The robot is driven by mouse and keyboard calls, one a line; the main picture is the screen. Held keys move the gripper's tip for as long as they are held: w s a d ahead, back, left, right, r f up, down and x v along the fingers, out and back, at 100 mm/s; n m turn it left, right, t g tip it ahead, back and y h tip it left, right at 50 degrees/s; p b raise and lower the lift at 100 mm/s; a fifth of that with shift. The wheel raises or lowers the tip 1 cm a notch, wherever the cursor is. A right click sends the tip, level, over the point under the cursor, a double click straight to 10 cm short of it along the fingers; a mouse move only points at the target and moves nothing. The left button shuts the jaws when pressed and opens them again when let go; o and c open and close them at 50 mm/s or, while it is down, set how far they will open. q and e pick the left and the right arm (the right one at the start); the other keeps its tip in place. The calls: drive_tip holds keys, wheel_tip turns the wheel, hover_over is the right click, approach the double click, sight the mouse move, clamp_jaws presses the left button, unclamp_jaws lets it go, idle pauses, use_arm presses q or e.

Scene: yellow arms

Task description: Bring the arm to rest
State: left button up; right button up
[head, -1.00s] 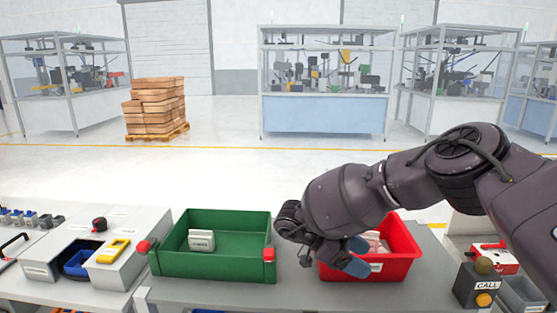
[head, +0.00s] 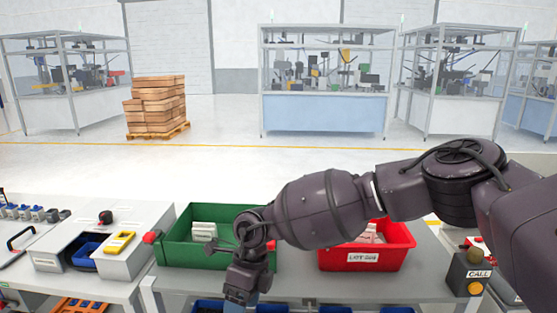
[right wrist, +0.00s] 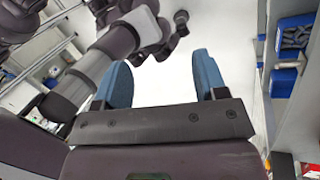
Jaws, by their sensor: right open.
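My right arm comes in from the right in the head view and reaches across the table. Its gripper (head: 240,298) hangs at the table's front edge, in front of the green bin, near the bottom of the picture. In the right wrist view the two blue fingers of the right gripper (right wrist: 165,80) stand wide apart with nothing between them. Pale floor shows between the fingers. My left gripper does not show in the head view.
A green bin (head: 176,250) holds white boxes. A red bin (head: 335,262) holds pale items and is partly behind my arm. A call button box (head: 468,280) stands at the right. A grey station (head: 125,262) stands at the left. Blue bins (head: 335,308) sit below the front edge.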

drive_tip(key=s+a+r+m+g+y, duration=0.25)
drive_tip(key=s+a+y, duration=0.35)
drive_tip(key=a, duration=0.3)
drive_tip(key=s+a+r+m+t+y, duration=0.1)
drive_tip(key=a+r+m+t+y, duration=0.2)
drive_tip(key=a+r+m+y, duration=0.6)
drive_tip(key=w+d+r+m+t, duration=0.2)
drive_tip(key=w+d+m+t, duration=0.8)
drive_tip(key=d+m+t, duration=0.6)
drive_tip(key=d+f+m+t+h, duration=0.3)
drive_tip(key=d+f+m+h, duration=0.7)
drive_tip(key=d+f+m, duration=0.6)
drive_tip(key=s+d+f+m+h, duration=0.35)
drive_tip(key=d+f, duration=0.25)
drive_tip(key=d, duration=0.5)
drive_tip(key=s+d+f+m+g+h, duration=0.1)
drive_tip(key=s+d+f+g+h, duration=0.1)
drive_tip(key=s+d+f, duration=0.3)
drive_tip(key=s+d+f+m+g+h+b, duration=0.1)
drive_tip(key=s+d+f, duration=0.4)
drive_tip(key=s+f, duration=0.5)
drive_tip(key=s+g, duration=0.1)
drive_tip(key=s, duration=0.3)
drive_tip(key=shift+s+f+h, duration=0.15)
drive_tip(key=shift+s+h, duration=0.05)
drive_tip(key=shift+h, duration=0.15)
drive_tip(key=shift+g, duration=0.25)
